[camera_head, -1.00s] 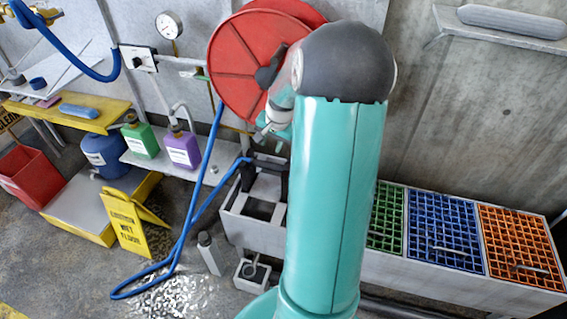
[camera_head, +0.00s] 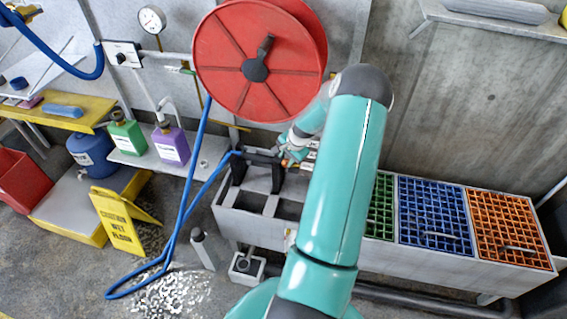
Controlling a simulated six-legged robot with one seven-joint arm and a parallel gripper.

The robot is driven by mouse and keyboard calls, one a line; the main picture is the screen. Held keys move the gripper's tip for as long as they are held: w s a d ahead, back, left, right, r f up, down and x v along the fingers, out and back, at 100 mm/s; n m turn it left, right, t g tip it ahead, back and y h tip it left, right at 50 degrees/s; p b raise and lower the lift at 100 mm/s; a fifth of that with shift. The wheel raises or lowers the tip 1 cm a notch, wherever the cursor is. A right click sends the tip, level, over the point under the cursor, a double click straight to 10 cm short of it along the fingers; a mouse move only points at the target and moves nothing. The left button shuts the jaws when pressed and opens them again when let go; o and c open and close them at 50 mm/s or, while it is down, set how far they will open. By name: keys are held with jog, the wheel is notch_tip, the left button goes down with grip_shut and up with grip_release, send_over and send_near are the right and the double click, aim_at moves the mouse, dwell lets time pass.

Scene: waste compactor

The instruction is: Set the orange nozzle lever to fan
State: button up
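The blue hose (camera_head: 192,212) ends at a dark spray nozzle (camera_head: 258,157) that rests on black upright holders over the grey trough. My gripper (camera_head: 287,157) is at the right end of this nozzle, small and partly covered by my own arm. A small orange spot shows beside my gripper; I cannot tell whether it is the nozzle lever or how the lever is set. I cannot tell whether the fingers touch the nozzle or whether they are open or shut.
A red hose reel (camera_head: 262,60) hangs above the nozzle. The trough carries green, blue (camera_head: 433,225) and orange (camera_head: 507,230) grates at right. A yellow wet-floor sign (camera_head: 122,220) stands at left. Purple (camera_head: 170,146) and green (camera_head: 127,133) jugs stand on a shelf. White bits lie on the floor.

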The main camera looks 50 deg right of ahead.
aim_at(284, 162)
jog(key=shift+x, duration=2.15)
grip_shut()
